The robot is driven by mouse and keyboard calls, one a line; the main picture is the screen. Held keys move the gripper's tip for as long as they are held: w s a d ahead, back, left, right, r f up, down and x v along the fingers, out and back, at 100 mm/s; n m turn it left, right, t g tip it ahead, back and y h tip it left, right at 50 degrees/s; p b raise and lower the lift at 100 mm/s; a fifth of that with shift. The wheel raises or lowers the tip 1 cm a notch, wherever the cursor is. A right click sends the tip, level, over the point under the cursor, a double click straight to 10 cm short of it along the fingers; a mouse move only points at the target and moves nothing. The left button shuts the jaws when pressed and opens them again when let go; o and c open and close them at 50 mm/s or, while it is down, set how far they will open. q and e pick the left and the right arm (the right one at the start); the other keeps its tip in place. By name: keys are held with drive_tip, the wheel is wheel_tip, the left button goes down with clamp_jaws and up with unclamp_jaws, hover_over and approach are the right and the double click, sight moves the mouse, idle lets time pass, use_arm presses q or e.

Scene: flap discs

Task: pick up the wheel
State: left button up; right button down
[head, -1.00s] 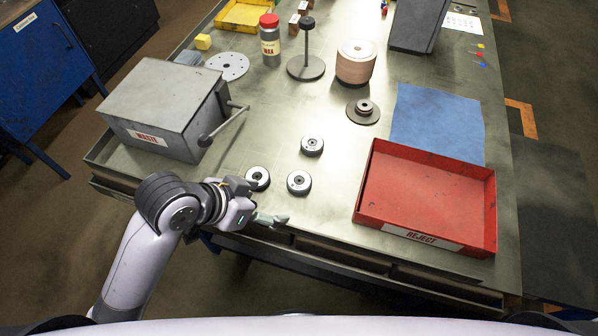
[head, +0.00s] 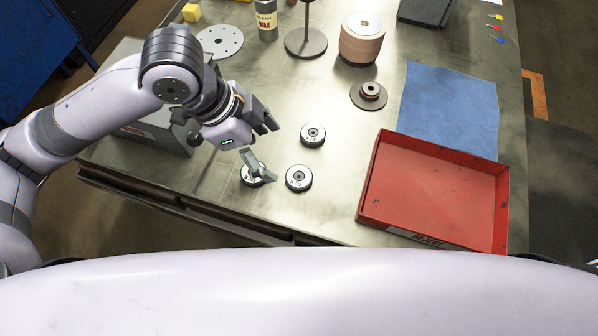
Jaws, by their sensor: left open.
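Three small dark wheels with pale hubbed faces lie flat on the metal table. The left wheel (head: 247,178) is partly covered by one finger of my left gripper. The right front wheel (head: 298,178) and the back wheel (head: 313,135) are in plain view. My left gripper (head: 272,150) is open and empty, its fingers spread above the table just left of the back wheel. I cannot tell its exact height over the left wheel. My right gripper is not in view.
A red reject tray (head: 435,190) stands to the right, with a blue mat (head: 450,105) behind it. A flanged spool (head: 369,95), a disc stack (head: 362,40) and a post on a round base (head: 306,43) stand farther back.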

use_arm(q)
hover_over(297, 177)
drive_tip(key=a, duration=0.2)
drive_tip(key=f, duration=0.7)
drive_tip(key=shift+s+a, duration=0.1)
drive_tip(key=shift+a, duration=0.1)
drive_tip(key=shift+p+x, duration=0.7)
drive_tip(key=shift+x, duration=2.2)
drive_tip(key=shift+a, duration=0.15)
drive_tip(key=shift+c, duration=0.6)
drive_tip(key=c, duration=1.2)
